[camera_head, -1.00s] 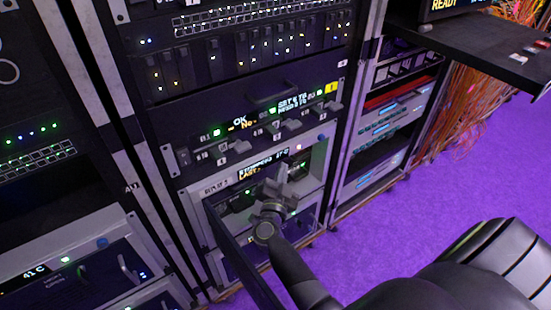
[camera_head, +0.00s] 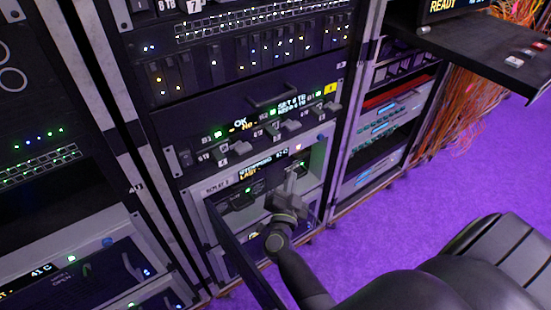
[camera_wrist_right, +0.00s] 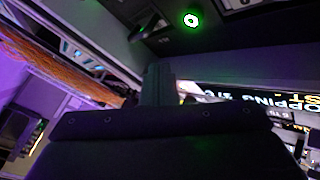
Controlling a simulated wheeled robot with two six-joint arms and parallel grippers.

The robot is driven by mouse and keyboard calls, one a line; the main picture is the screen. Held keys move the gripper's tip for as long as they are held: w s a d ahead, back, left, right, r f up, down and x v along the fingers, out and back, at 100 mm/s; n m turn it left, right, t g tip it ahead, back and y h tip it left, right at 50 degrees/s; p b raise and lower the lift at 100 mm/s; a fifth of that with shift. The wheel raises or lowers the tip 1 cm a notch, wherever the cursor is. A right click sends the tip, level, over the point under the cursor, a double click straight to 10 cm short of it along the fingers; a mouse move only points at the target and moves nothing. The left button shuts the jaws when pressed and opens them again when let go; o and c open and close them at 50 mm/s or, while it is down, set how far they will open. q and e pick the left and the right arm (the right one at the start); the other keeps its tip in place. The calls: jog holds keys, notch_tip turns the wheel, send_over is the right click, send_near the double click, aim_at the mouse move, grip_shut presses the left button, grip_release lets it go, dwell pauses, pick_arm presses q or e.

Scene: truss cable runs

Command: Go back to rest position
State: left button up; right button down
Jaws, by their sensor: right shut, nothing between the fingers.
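My right gripper (camera_head: 289,184) is in front of the lower part of the middle rack, close to the unit (camera_head: 232,190) with the lit text display. Its fingers are shut with nothing between them. In the right wrist view the shut fingers (camera_wrist_right: 157,84) point at the rack face, and the text display (camera_wrist_right: 285,98) is at the right. My right arm comes in from the bottom right. My left gripper is not in view.
A dark open door panel (camera_head: 240,255) sticks out from the rack left of my right arm. A black shelf (camera_head: 480,50) juts out at the upper right, with orange cables (camera_head: 480,110) behind it. The purple floor (camera_head: 420,205) is clear at the right.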

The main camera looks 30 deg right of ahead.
dwell(0.3)
